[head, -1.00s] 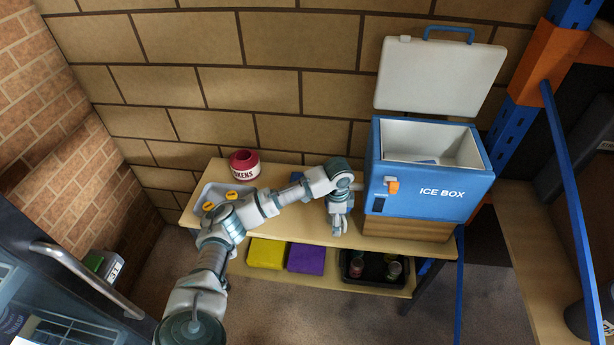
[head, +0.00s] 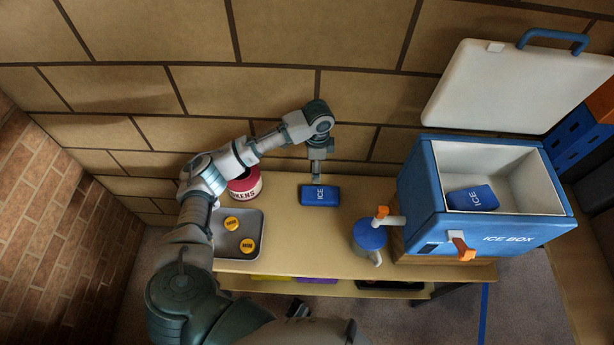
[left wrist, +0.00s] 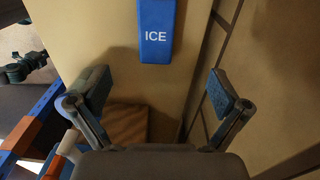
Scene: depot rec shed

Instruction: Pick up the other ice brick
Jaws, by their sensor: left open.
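A blue ice brick (head: 320,197) marked ICE lies flat on the shelf top near the wall. It also shows in the left wrist view (left wrist: 157,32), at the top centre, beyond the fingertips. My left gripper (head: 318,176) is over the brick's back edge in the head view. In the left wrist view its two fingers (left wrist: 160,92) are spread wide with nothing between them. Another blue ice brick (head: 472,198) lies inside the open ice box (head: 490,232), on its white floor. My right gripper is in neither current view.
A blue-lidded jug (head: 370,238) stands left of the ice box, near its tap (head: 463,247). A grey tray (head: 230,262) with two yellow tokens and a red tokens pot (head: 246,185) are at left. The shelf top (head: 305,245) is bare in front of the brick.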

